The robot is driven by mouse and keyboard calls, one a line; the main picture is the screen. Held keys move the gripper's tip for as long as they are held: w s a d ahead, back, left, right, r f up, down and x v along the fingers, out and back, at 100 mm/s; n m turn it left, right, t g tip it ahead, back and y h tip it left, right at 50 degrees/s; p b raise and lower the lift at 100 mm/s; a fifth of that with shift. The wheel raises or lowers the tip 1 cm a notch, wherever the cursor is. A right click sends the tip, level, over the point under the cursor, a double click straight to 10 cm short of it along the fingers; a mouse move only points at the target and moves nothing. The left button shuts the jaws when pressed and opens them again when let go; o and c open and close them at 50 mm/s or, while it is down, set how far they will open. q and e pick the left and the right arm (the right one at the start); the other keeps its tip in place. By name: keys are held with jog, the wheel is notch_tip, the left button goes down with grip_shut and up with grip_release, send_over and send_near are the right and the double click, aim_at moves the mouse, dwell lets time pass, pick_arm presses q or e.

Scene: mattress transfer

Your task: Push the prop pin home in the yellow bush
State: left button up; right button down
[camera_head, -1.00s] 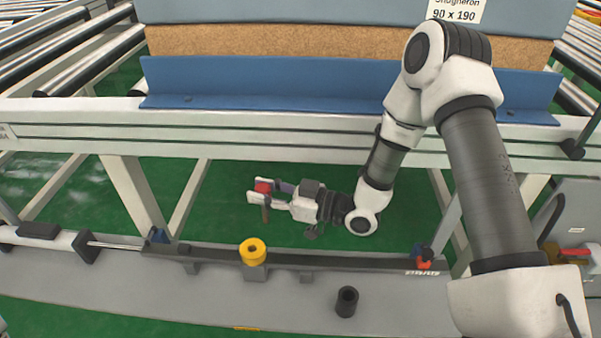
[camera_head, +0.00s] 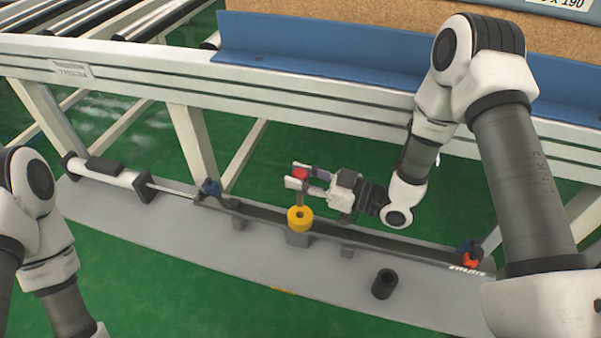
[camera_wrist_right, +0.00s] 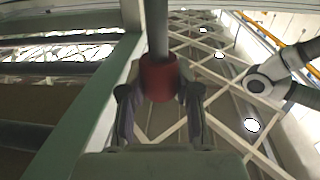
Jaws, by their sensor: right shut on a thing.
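The prop pin has a red head (camera_head: 300,174) and a thin brown-grey shank (camera_head: 299,197) pointing down. My right gripper (camera_head: 298,179) is shut on the red head. The yellow bush (camera_head: 300,220) sits on a small block on the grey beam, directly below the pin. The shank's lower end meets the bush's top in the head view; I cannot tell whether its tip is inside the hole. In the right wrist view the red head (camera_wrist_right: 159,78) sits between the fingers, with the grey shank (camera_wrist_right: 157,28) running up the picture. My left gripper is out of view.
A black hollow cylinder (camera_head: 385,283) stands on the grey beam (camera_head: 230,260) right of the bush. A white cylinder with a rod (camera_head: 110,172) lies at left. A blue-and-red fitting (camera_head: 468,253) is at right. The white conveyor frame (camera_head: 190,140) and its blue ledge rise behind.

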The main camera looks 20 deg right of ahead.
aim_at(301, 204)
jog(key=shift+f+b, duration=0.7)
jog(key=shift+f, duration=0.7)
pick_arm(q)
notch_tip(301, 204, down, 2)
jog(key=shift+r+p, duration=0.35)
jog(key=shift+p, duration=0.05)
pick_arm(e)
jog(key=shift+r, duration=0.1)
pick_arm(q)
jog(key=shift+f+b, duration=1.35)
pick_arm(e)
jog(key=shift+f, duration=1.95)
jog(key=shift+r, duration=0.1)
jog(key=shift+r+p, duration=1.5)
jog(key=shift+r, duration=0.1)
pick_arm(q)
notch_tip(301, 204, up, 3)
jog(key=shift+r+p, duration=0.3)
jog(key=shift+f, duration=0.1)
pick_arm(e)
jog(key=shift+f, duration=0.2)
